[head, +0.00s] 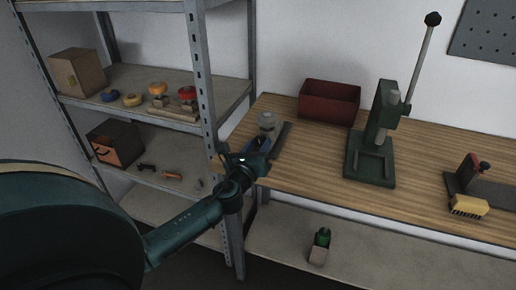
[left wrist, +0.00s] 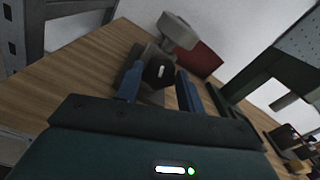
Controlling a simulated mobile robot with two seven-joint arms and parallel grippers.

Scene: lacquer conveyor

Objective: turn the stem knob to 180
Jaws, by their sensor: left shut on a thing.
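The stem knob (left wrist: 152,76) is black with a short white mark. It shows in the left wrist view between the two blue fingers of my left gripper (left wrist: 159,84), which is shut on it. The mark points roughly up and down in that view. Behind the knob is a grey fitting with a round grey top (left wrist: 178,30). In the head view my left gripper (head: 260,147) is at the left end of the wooden bench, just in front of the round grey top (head: 267,120). The knob is hidden there by the gripper. My right gripper is not in view.
A dark flat bar (head: 282,137) lies beside the fitting. A red bin (head: 329,101) and a green lever press (head: 372,165) stand on the bench (head: 415,205). A yellow brush (head: 468,207) lies at the right. A metal shelf post (head: 204,90) rises close to my left arm.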

